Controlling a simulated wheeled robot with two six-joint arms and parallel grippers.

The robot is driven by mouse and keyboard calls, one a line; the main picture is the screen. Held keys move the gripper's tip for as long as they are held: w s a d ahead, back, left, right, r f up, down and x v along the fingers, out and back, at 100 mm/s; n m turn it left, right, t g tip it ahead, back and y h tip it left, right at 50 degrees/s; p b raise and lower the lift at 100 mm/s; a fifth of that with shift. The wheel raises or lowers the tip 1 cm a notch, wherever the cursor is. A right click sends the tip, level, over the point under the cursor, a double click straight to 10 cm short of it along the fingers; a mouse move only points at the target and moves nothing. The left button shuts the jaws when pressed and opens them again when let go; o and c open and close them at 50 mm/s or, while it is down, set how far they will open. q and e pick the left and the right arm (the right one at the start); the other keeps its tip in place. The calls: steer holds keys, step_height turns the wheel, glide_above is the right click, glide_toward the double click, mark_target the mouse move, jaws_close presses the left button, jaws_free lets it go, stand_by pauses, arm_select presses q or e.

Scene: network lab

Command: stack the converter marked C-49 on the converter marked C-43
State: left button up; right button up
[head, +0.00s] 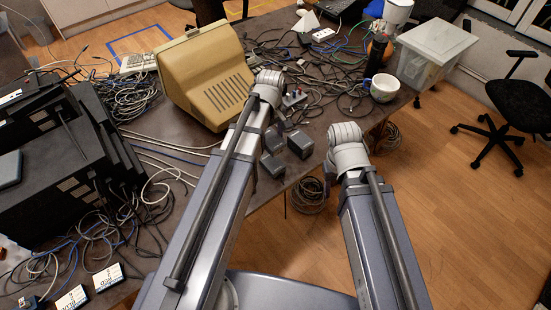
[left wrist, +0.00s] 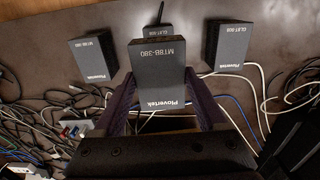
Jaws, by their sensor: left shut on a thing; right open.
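My left gripper (left wrist: 166,92) is shut on a dark grey box-shaped converter (left wrist: 158,68). In the head view, dark converters (head: 300,144) (head: 272,165) stand near the table's front edge, beside my left arm. My right gripper is out of sight.
A beige monitor (head: 207,78) stands behind. Tangled cables (head: 320,60) spread over the table (head: 175,120). Black equipment (head: 60,160) is stacked at left. A white mug (head: 384,88) and a clear bin (head: 436,52) stand at right.

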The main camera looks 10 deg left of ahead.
mark_target(272, 162)
arm_select(q)
steer(key=shift+f+b, duration=4.75)
steer(key=shift+f, duration=0.2)
steer(key=shift+f, duration=0.15)
steer(key=o, duration=1.6)
step_height(272, 162, up, 12)
steer(key=p, duration=1.2)
steer(key=shift+r, duration=0.25)
steer(key=s+d+m, duration=0.3)
steer(key=s+m, duration=0.1)
steer(key=s+d+m, duration=0.4)
steer(key=s+m, duration=0.1)
steer(key=s+d+m+y, duration=0.1)
steer(key=s+d+m, duration=0.2)
steer(key=s+m, duration=0.2)
steer(key=shift+s+d, duration=0.15)
steer(key=shift+d, duration=0.1)
